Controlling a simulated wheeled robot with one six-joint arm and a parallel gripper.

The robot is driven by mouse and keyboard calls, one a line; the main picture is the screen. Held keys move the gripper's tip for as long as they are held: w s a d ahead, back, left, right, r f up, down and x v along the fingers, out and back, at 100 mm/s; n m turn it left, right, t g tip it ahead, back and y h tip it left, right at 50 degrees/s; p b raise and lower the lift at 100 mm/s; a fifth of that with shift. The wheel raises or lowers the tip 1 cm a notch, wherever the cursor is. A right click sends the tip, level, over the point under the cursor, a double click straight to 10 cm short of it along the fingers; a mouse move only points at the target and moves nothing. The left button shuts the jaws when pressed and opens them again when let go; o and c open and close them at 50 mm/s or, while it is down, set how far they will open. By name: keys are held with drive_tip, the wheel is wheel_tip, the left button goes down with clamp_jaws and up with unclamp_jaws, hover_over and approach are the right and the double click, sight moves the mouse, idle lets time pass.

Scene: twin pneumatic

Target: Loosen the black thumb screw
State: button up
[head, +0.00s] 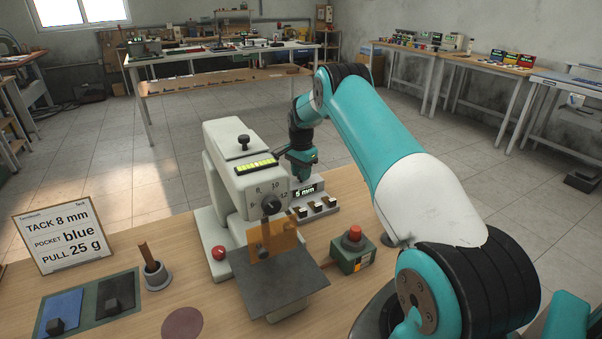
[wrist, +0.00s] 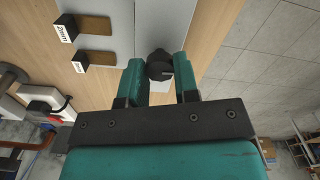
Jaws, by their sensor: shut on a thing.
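The black thumb screw (wrist: 159,65) shows in the wrist view as a dark round knob with a slot, between my two fingers. My gripper (wrist: 161,80) is shut on it, one teal finger on each side. In the head view my gripper (head: 300,172) points down just right of the pale tacking machine (head: 232,150), above the grey unit with the "5 mm" display (head: 306,191). I cannot make out the thumb screw there; my gripper seems to hide it.
Labelled dark blocks (wrist: 95,25) stand close left of my gripper in the wrist view. A green box with a red button (head: 353,236) stands in front.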

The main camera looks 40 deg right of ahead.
drive_tip(key=n+b, duration=0.2)
drive_tip(key=n, duration=1.1)
drive_tip(key=shift+b, duration=0.35)
idle(0.4)
drive_tip(key=o, duration=0.9)
wheel_tip(320, 180, up, 18)
drive_tip(key=shift+f+b, duration=0.25)
drive_tip(key=shift+b, duration=0.35)
